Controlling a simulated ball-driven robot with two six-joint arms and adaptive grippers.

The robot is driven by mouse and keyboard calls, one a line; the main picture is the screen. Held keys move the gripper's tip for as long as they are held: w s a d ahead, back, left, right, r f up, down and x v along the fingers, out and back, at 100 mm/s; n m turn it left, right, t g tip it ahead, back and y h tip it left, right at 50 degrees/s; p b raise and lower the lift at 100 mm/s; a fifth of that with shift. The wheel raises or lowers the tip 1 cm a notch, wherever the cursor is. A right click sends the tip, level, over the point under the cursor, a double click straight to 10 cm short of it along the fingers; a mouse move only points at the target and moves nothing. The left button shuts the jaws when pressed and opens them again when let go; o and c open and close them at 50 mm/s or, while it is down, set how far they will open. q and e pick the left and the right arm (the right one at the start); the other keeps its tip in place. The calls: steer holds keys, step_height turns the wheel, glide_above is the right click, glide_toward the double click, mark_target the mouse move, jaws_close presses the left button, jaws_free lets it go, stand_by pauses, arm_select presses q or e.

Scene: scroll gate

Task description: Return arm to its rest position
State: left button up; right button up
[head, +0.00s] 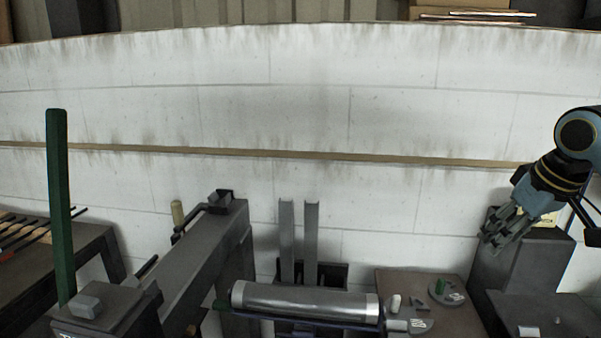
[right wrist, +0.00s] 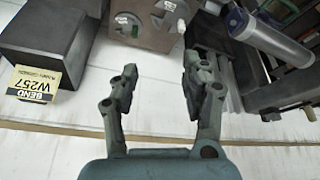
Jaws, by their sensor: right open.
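My right gripper (head: 503,228) hangs at the right of the head view, at the end of my right arm, in front of the white wall and above a dark block-shaped stand. In the right wrist view my right gripper (right wrist: 160,85) has its two fingers spread apart with nothing between them. The fingers touch nothing that I can make out. My left gripper does not show in either view.
A metal cylinder (head: 300,301) lies at the bottom centre, and a green post (head: 58,200) stands at left. A dark stand (right wrist: 45,45) bears a yellow W257 label (right wrist: 36,84). A long grey machine (head: 205,265) stands left of centre.

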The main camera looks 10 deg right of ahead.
steer(key=s+a+f+n, duration=0.1)
steer(key=s+a+f, duration=0.8)
steer(key=s+a, duration=0.4)
steer(key=s+a+m, duration=0.1)
steer(key=s+a, duration=0.2)
steer(key=s, duration=1.1)
step_height(320, 180, down, 35)
steer(key=d+g+h+b, duration=0.1)
steer(key=d+g+b, duration=0.1)
steer(key=b, duration=0.9)
arm_select(q)
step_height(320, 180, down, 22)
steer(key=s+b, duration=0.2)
steer(key=b, duration=0.9)
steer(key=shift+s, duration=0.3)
arm_select(e)
steer(key=s+f, duration=1)
steer(key=f, duration=0.4)
steer(key=s+d+f+g, duration=0.1)
steer(key=s+f, duration=0.9)
steer(key=f, duration=0.5)
steer(key=shift+s+d+m+g, duration=0.3)
steer(key=shift+s+m, duration=0.05)
steer(key=shift+m, duration=0.05)
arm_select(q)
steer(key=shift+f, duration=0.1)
